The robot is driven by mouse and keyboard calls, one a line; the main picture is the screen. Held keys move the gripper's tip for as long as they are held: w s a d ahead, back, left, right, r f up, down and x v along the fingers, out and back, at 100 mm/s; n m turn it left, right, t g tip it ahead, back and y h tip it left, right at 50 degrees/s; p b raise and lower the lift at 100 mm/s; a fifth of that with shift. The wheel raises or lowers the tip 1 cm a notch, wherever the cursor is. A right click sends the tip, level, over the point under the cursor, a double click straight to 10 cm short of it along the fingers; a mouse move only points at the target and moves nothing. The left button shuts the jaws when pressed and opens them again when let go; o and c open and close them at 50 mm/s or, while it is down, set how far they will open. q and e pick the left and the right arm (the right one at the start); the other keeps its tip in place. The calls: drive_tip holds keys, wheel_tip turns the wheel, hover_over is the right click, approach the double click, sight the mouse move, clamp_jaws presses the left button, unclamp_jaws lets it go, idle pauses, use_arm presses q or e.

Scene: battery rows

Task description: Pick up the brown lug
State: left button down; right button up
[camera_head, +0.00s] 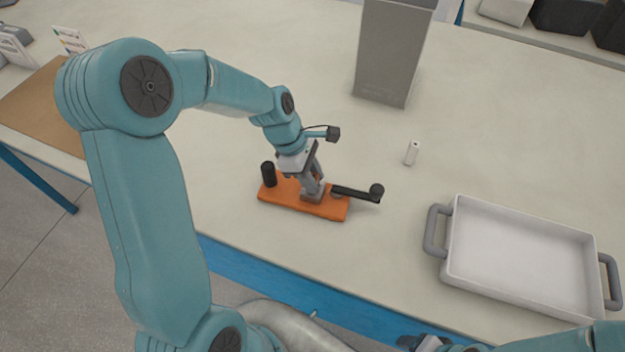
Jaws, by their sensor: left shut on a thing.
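An orange block (330,210) lies on the pale table at the middle of the head view. My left gripper (312,188) points down over it, with its fingers shut on the small brown lug (312,198) at the block's top. The fingers hide most of the lug, and I cannot tell whether it is clear of the block. A black cylinder (268,174) stands at the block's left end. My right gripper (428,343) barely shows at the bottom edge.
A white tray with grey handles (459,260) stands at the right. A tall grey bin (390,60) is at the back, and a brown mat (45,110) at the left. The table's blue front edge (270,268) is close.

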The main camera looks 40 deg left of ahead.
use_arm(q)
wheel_tip(320, 180, up, 20)
drive_tip(key=p, duration=0.1)
idle(0.4)
